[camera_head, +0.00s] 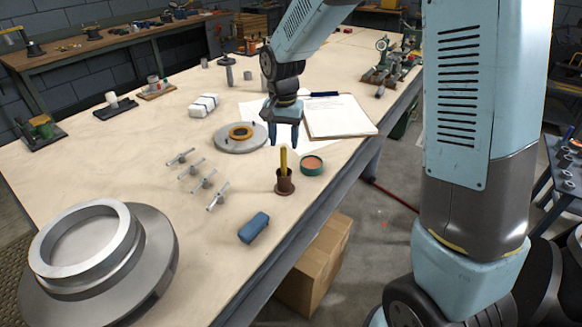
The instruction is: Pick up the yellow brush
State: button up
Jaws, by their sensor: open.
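The yellow brush (283,161) stands upright in a small brown cup (285,184) near the table's right edge. Only its yellow upper part shows; its lower end is hidden in the cup. My gripper (284,143) points down with its fingers apart and empty. In the picture it is just above the brush's top end, and I see no contact. How far it is from the brush in depth is hard to tell.
A green round tin (312,165) stands right beside the cup. A large metal flange (150,260) fills the near left.

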send_over(284, 176)
jog(key=shift+w+f, duration=0.2)
jog(key=shift+f, duration=1.4)
jog(key=shift+w+f, duration=0.2)
jog(key=shift+f, duration=1.35)
grip_shut()
